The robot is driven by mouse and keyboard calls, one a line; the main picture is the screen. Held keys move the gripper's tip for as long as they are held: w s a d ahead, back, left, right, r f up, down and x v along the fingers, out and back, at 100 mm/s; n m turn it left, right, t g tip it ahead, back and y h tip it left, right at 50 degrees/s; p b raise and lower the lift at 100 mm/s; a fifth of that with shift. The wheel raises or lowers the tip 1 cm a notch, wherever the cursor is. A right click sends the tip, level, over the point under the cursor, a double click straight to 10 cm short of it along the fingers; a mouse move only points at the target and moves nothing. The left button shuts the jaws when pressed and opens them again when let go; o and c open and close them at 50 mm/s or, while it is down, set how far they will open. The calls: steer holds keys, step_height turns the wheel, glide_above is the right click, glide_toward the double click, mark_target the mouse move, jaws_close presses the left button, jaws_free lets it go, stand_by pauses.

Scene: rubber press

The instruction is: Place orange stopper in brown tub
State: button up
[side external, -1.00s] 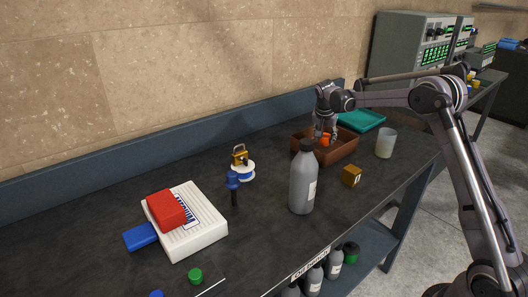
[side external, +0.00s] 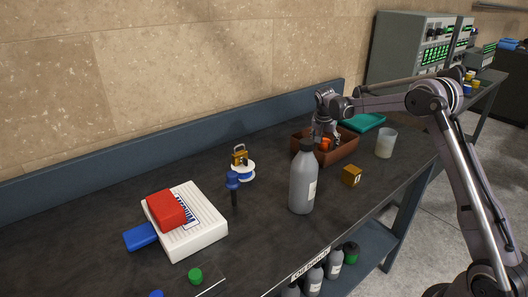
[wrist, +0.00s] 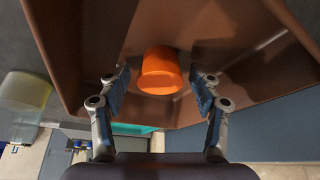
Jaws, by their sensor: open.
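The orange stopper (wrist: 162,72) is inside the brown tub (wrist: 235,52), on its floor as far as the wrist view shows. In the side external view the stopper (side external: 326,143) shows small inside the tub (side external: 341,154). My gripper (wrist: 160,92) is open, with one finger on each side of the stopper and a visible gap to both. In the side external view my gripper (side external: 327,138) is at the tub, reaching down into it. The grey bottle partly hides the tub's near left corner.
A grey bottle (side external: 302,182) stands close in front of the tub. A small golden-brown cube (side external: 351,176) and a translucent cup (side external: 386,143) are to the right. A teal tray (side external: 362,122) lies behind.

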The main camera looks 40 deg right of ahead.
steer(key=v, duration=1.2)
steer(key=shift+r, duration=0.15)
